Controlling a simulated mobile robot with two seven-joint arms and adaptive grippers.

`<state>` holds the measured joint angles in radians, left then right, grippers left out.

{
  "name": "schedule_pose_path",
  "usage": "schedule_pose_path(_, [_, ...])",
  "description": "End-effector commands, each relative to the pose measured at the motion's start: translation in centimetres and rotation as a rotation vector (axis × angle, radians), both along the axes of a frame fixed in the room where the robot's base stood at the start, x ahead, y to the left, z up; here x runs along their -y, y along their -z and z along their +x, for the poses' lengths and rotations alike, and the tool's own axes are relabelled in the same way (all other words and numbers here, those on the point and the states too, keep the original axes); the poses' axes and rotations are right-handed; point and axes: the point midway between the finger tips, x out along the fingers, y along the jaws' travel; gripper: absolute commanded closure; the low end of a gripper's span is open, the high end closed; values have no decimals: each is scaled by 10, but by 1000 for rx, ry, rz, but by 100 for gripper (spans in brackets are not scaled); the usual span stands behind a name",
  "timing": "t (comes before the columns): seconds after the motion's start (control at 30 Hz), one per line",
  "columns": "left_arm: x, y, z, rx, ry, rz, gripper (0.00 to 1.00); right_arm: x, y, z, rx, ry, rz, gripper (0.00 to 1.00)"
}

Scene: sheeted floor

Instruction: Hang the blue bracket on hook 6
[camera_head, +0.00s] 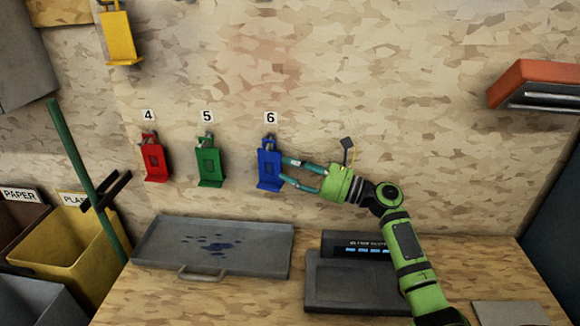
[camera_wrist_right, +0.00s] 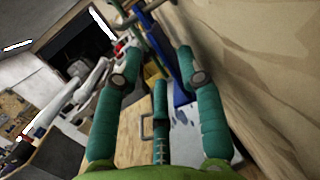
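The blue bracket (camera_head: 269,171) hangs upright against the wall at the hook (camera_head: 269,141) under label 6 (camera_head: 271,118). My right gripper (camera_head: 283,170) is just to the right of the bracket, its two teal fingers spread apart with the tips close to the bracket's right edge. Whether a fingertip touches it I cannot tell. In the right wrist view the fingers (camera_wrist_right: 157,45) are apart, and part of the blue bracket (camera_wrist_right: 179,88) shows beyond and between them. My left gripper is not in view.
A green bracket (camera_head: 208,166) hangs under label 5 and a red one (camera_head: 155,162) under label 4. A yellow bracket (camera_head: 120,40) hangs higher left. Below are a grey tray (camera_head: 160,247) and a dark device (camera_head: 350,285). An orange-topped box (camera_head: 535,80) juts out at right.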

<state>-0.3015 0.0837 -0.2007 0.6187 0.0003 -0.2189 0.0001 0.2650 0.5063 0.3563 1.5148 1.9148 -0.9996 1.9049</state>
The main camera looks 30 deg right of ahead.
Motion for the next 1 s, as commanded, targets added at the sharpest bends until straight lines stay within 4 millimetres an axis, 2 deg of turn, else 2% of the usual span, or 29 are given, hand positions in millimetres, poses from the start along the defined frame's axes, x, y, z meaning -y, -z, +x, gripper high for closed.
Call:
schedule_pose_path(0.3, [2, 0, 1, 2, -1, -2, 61, 40, 11, -51, 0, 2, -1, 61])
schedule_pose_path(0.5, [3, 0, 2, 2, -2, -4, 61, 59, 15, -77, 2, 1, 1, 61])
schedule_pose_path(0.7, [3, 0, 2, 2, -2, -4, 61, 67, 16, -86, 4, 0, -1, 61])
schedule_pose_path(1.0, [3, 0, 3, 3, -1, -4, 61, 67, 16, -87, 4, 0, -1, 61])
